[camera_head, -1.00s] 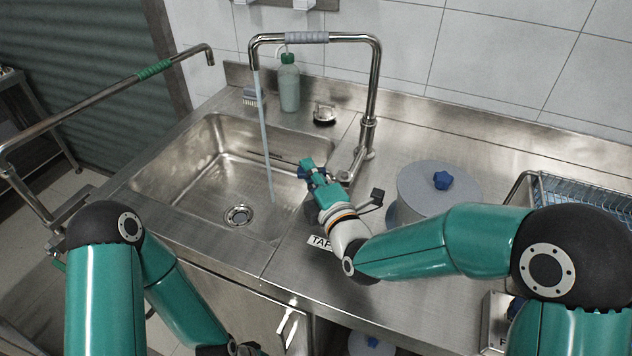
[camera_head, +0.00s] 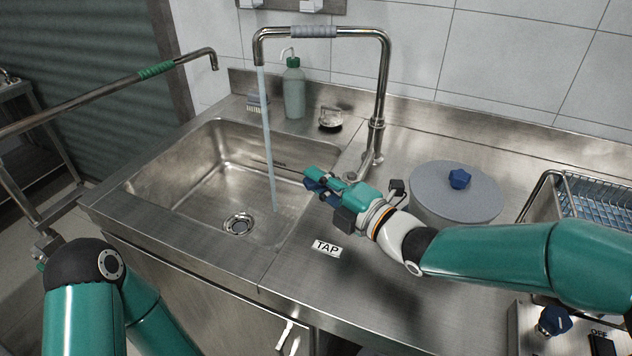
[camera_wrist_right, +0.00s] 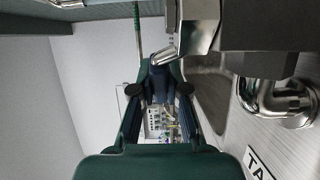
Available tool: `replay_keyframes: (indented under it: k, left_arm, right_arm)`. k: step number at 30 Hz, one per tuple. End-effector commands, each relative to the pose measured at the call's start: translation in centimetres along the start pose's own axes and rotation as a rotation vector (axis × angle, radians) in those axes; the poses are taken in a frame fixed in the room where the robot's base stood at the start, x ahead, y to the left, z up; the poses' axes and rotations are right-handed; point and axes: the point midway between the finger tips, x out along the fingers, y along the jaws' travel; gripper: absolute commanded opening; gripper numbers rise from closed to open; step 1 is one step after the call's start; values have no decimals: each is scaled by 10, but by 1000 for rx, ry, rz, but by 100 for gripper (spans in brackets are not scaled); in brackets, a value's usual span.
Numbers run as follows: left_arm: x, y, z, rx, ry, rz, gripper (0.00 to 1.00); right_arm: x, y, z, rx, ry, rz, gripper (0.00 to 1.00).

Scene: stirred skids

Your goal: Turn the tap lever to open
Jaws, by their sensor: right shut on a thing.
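The tap (camera_head: 381,85) is a tall metal pipe with a grey sleeve, standing on the counter behind the right edge of the sink. A stream of water (camera_head: 268,140) runs from its spout into the sink (camera_head: 190,180). My right gripper (camera_head: 314,182) is beside the tap's base, over the sink's right rim. In the right wrist view its fingers (camera_wrist_right: 160,72) are shut on the metal tap lever (camera_wrist_right: 166,54), whose tip shows between them.
A TAP label (camera_head: 326,248) lies on the counter in front of my right gripper. A grey lidded pot (camera_head: 455,195) with a blue knob stands close to my right forearm. A wire rack (camera_head: 590,190) is at right.

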Motion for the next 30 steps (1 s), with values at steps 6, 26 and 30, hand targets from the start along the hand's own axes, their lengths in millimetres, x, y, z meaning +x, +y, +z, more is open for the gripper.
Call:
replay_keyframes:
  k: [6, 26, 30]
  left_arm:
    - [0, 0, 0, 0, 0, 0, 40]
    - [0, 0, 0, 0, 0, 0, 40]
    - [-1, 0, 0, 0, 0, 0, 40]
  right_arm:
    - [0, -5, -1, 3, 0, -13, 22]
    - [-1, 24, 0, -3, -3, 2, 40]
    - [-1, 54, 1, -6, -3, 10, 40]
